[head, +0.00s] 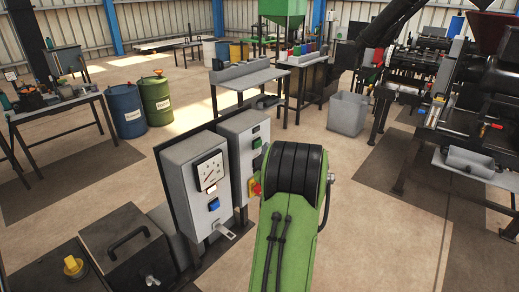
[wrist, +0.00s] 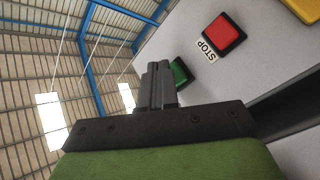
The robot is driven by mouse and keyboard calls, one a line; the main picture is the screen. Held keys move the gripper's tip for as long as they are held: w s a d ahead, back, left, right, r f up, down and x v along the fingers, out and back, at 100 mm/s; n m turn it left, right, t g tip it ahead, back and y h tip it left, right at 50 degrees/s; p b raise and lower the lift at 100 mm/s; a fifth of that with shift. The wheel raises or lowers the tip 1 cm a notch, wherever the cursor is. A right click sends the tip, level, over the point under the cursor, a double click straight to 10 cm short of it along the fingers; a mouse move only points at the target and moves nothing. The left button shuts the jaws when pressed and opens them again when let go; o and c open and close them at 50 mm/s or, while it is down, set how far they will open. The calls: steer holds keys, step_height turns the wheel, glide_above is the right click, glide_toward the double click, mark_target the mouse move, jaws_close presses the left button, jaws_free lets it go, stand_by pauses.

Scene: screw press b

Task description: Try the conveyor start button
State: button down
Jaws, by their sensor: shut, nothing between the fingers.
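A green button (wrist: 180,72) sits on a light grey panel in the wrist view, partly hidden by my fingers. I see no readable label on it. A red button (wrist: 222,36) with a STOP label (wrist: 207,49) sits beside it. My gripper (wrist: 158,72) is shut and empty, its tips beside the green button's edge; I cannot tell whether they touch it. In the head view, the grey control box (head: 240,135) carrying the buttons stands behind a gauge box, left of my green arm. My fingers are hidden there.
The gauge box (head: 178,180) stands close in front, left of my arm. A yellow part (wrist: 304,8) shows at the wrist view's top right. A grey bin (head: 347,114) and machinery stand to the right. The floor between is open.

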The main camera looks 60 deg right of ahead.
steer(key=shift+s, duration=0.25)
steer(key=shift+f, duration=0.1)
steer(key=s+b, duration=0.1)
steer(key=b, duration=0.1)
steer(key=s+b, duration=0.2)
steer(key=s+a+b, duration=0.1)
steer(key=s+b, duration=0.1)
steer(key=b, duration=0.1)
stand_by(0.6)
stand_by(0.4)
